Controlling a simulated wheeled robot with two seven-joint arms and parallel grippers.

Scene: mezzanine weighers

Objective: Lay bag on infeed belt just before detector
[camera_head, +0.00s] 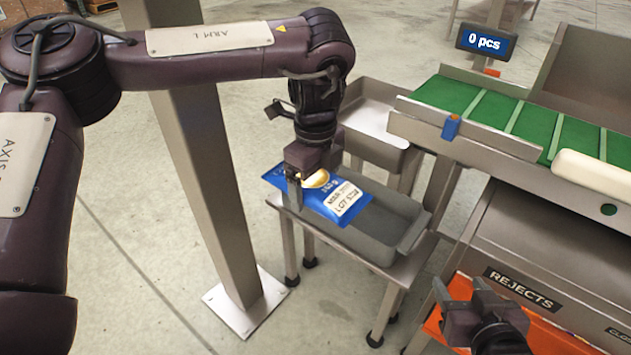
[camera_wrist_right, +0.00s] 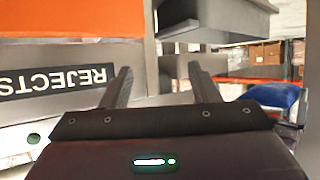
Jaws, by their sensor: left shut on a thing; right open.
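A blue bag (camera_head: 346,212) with a white lot label is held by my left gripper (camera_head: 300,187), whose fingers are shut on its left end. The bag hangs tilted over a grey tray (camera_head: 385,240) on a small steel stand; whether it touches the tray I cannot tell. The green infeed belt (camera_head: 480,107) with pale cross strips lies up and to the right of the bag. The detector cannot be clearly made out. My right gripper (camera_head: 462,297) is open and empty in front of the rejects bin. In the right wrist view its two fingers (camera_wrist_right: 160,88) are apart, and a blue bag (camera_wrist_right: 275,95) shows at right.
A steel post (camera_head: 205,170) stands left of the tray. A second metal tray (camera_head: 372,125) sits behind it. An orange rejects bin (camera_head: 560,335) is at lower right. A cream roller-like bar (camera_head: 595,175) lies at the belt's right.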

